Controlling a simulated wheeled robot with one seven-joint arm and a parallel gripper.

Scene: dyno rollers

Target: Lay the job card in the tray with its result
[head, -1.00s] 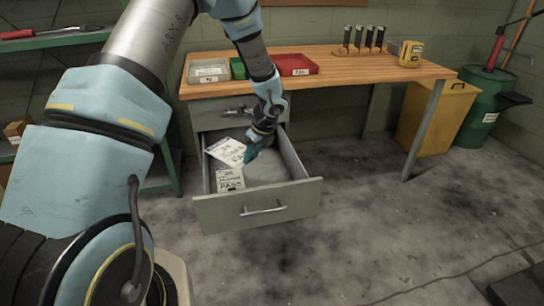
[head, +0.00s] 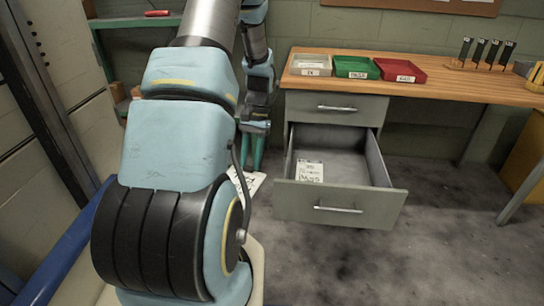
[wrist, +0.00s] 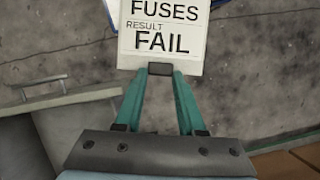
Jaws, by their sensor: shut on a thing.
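My gripper (head: 252,160) hangs to the left of the open drawer, its teal fingers pointing down. It is shut on the edge of a white job card (head: 247,183), which is partly hidden behind my arm. In the wrist view the card (wrist: 163,38) reads "FUSES", "RESULT FAIL"; its top is cut off. On the bench stand a green tray (head: 356,75) labelled apparently "PASS", a red tray (head: 402,78) labelled apparently "FAIL", and a pale grey tray (head: 311,72) with a short label. Another card (head: 310,171) lies in the open drawer; its print seems to read "PASS".
The drawer (head: 339,201) stands open below the wooden bench top (head: 440,87); the drawer above it is shut. Several dark upright pieces (head: 482,52) stand in a rack right of the trays. A cabinet (head: 70,100) is at left. The floor in front is clear.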

